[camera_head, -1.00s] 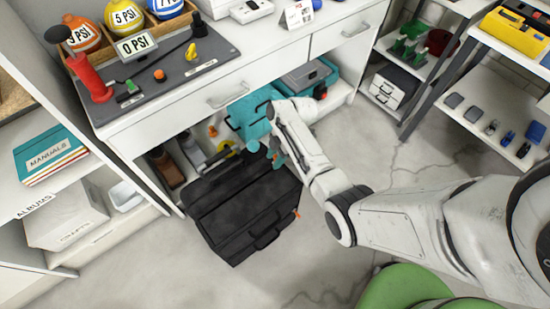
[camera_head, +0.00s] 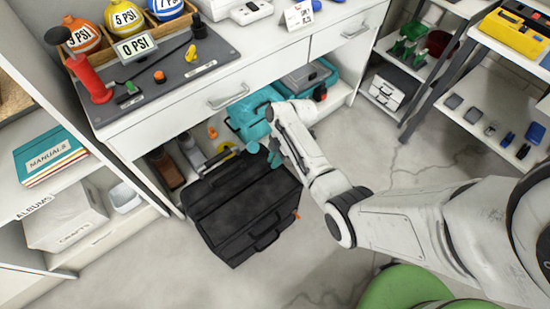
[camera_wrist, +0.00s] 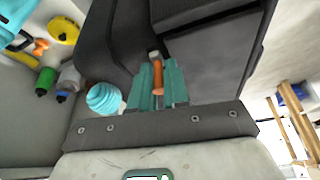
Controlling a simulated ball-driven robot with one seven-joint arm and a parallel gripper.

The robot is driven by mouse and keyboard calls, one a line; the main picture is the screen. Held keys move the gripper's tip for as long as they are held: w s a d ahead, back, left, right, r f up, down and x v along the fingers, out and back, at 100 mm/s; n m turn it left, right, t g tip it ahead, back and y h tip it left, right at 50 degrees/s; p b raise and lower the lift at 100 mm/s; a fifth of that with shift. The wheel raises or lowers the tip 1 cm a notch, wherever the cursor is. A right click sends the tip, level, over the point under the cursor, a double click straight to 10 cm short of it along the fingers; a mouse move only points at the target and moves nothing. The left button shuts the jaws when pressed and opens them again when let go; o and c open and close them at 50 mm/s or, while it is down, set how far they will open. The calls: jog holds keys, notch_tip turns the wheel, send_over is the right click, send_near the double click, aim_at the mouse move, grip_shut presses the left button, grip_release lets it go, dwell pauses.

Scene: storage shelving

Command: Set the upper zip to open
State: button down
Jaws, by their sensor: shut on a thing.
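A black bag (camera_head: 243,215) stands on the floor in front of the cabinet, with a handle on its near side. It fills the upper part of the wrist view (camera_wrist: 205,50). My gripper (camera_head: 274,157) is at the bag's far right top edge. In the wrist view my teal fingers (camera_wrist: 160,84) are closed around an orange zip pull (camera_wrist: 158,76), with a small pale slider just beyond it. How far that zip is open cannot be made out. Another orange pull (camera_head: 297,215) shows low on the bag's right side.
A teal striped ball (camera_wrist: 104,98) lies close to the left of my fingers. Behind the bag, the cabinet's lower shelf holds bottles, a yellow roll (camera_wrist: 63,30) and a teal case (camera_head: 250,115). Floor right of the bag is clear.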

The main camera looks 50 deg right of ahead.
aim_at(194, 219)
jog(key=w+a, duration=0.3)
jog(key=a, duration=0.6)
jog(key=w+a+p, duration=0.1)
jog(key=w+a, duration=0.1)
jog(key=a, duration=0.8)
jog(key=w+a+p, duration=0.1)
jog(key=w+a, duration=0.2)
jog(key=a, duration=0.7)
jog(key=shift+w+a+r, duration=0.1)
jog(key=shift+w, duration=0.2)
jog(key=c, duration=1.4)
grip_release()
jog(key=shift+a, duration=0.1)
jog(key=shift+o, duration=1.2)
jog(key=p+v, duration=0.3)
jog(key=v, duration=0.7)
jog(key=shift+r, duration=0.3)
jog(key=shift+s, duration=0.15)
